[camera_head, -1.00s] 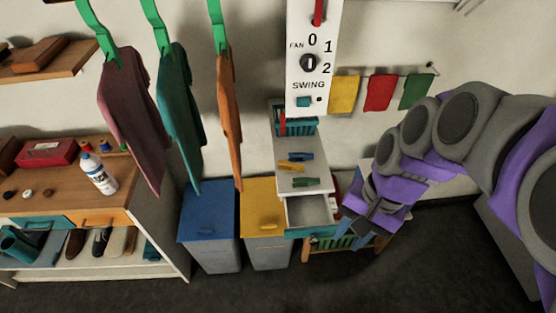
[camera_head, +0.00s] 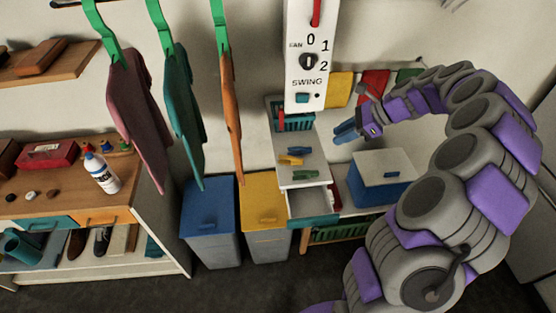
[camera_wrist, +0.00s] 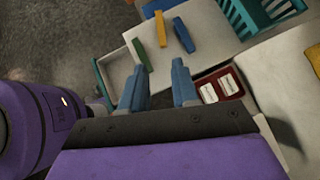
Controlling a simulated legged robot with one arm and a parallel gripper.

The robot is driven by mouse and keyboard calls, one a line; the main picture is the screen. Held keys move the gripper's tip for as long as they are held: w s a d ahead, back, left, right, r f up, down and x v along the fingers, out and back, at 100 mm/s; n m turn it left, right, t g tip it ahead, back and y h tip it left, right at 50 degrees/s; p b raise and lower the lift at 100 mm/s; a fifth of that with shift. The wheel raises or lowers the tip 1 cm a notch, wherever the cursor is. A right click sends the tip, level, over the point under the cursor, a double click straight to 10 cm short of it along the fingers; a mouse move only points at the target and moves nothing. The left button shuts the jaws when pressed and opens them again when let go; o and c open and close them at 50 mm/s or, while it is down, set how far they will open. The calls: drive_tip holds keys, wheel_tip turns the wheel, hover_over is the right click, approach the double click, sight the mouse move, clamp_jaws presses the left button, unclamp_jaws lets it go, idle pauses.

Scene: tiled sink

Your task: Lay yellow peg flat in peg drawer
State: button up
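The yellow peg (camera_head: 290,160) lies on the white cabinet top (camera_head: 288,182), between a blue peg (camera_head: 298,149) and a green peg (camera_head: 305,175). The wrist view also shows the yellow peg (camera_wrist: 160,28), with the blue peg (camera_wrist: 184,35) and green peg (camera_wrist: 140,54) on either side. The peg drawer (camera_head: 309,203) is pulled open below the top, and its visible floor looks empty. It also shows at the left in the wrist view (camera_wrist: 116,66). My gripper (camera_head: 345,132) is right of the cabinet top, apart from the pegs. Its blue fingers (camera_wrist: 158,86) are spread, with nothing between them.
A teal basket (camera_head: 296,122) stands at the back of the cabinet. A blue box with a pale lid (camera_head: 382,168) stands to the right, below my arm. Hanging clothes (camera_head: 185,105) and a switch panel (camera_head: 308,75) are in front at the left and top.

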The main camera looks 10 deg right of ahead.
drive_tip(key=b, duration=0.3)
approach(294, 158)
drive_tip(key=x, duration=0.2)
drive_tip(key=shift+a+f, duration=0.1)
drive_tip(key=shift+f, duration=0.25)
drive_tip(key=shift+b+x, duration=0.8)
drive_tip(key=shift+x, duration=2.3)
drive_tip(key=shift+w+r, duration=0.15)
drive_tip(key=shift+c, duration=0.4)
clamp_jaws()
